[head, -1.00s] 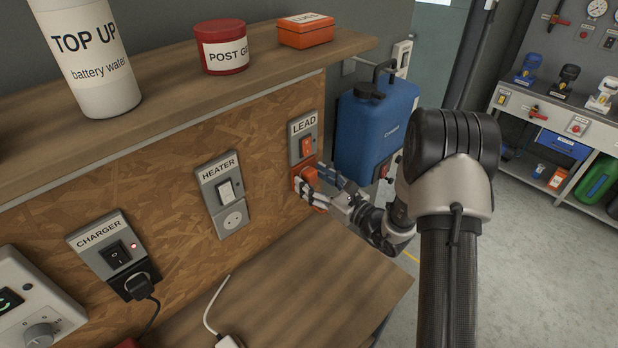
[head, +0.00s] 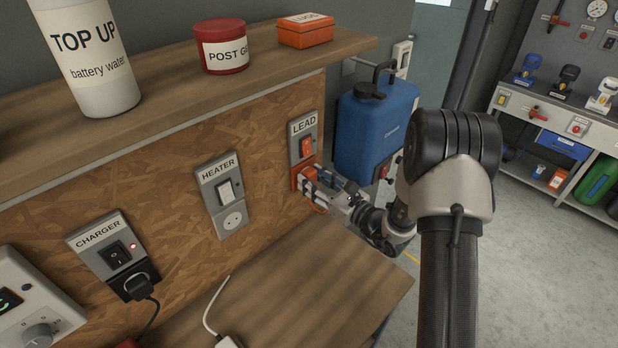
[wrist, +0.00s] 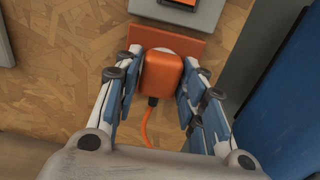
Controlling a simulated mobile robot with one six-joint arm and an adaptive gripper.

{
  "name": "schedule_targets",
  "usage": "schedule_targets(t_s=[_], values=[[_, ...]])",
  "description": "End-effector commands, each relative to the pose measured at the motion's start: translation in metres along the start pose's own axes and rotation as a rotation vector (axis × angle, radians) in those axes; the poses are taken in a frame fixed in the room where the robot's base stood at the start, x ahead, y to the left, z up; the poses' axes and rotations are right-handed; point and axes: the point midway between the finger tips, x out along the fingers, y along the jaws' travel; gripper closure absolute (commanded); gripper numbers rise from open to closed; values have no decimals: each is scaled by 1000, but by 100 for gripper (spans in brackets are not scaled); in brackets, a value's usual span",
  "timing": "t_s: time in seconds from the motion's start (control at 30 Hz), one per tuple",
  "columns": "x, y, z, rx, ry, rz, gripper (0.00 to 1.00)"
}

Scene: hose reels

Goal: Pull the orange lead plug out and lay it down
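The orange lead plug (wrist: 162,75) is at the orange socket plate (wrist: 195,47) under the LEAD switch. A pale round part of the socket shows just above the plug in the wrist view. I cannot tell whether the plug is fully seated. My gripper (wrist: 161,82) has a finger on each side of the plug, with the blue pads against its sides. In the head view my gripper (head: 312,184) reaches the socket from the right and hides most of the plug. The orange cord (wrist: 146,125) runs down from the plug.
The wooden bench top (head: 310,285) below is mostly clear, with a white cable and white block (head: 228,341) at its front. A shelf (head: 170,85) overhangs the board. A blue container (head: 375,130) stands close behind my gripper.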

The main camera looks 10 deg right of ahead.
Motion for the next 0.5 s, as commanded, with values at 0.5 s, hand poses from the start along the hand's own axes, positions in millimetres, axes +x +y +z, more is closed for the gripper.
schedule_targets(t_s=[0.5], values=[[0, 0, 0, 0, 0, 0, 100]])
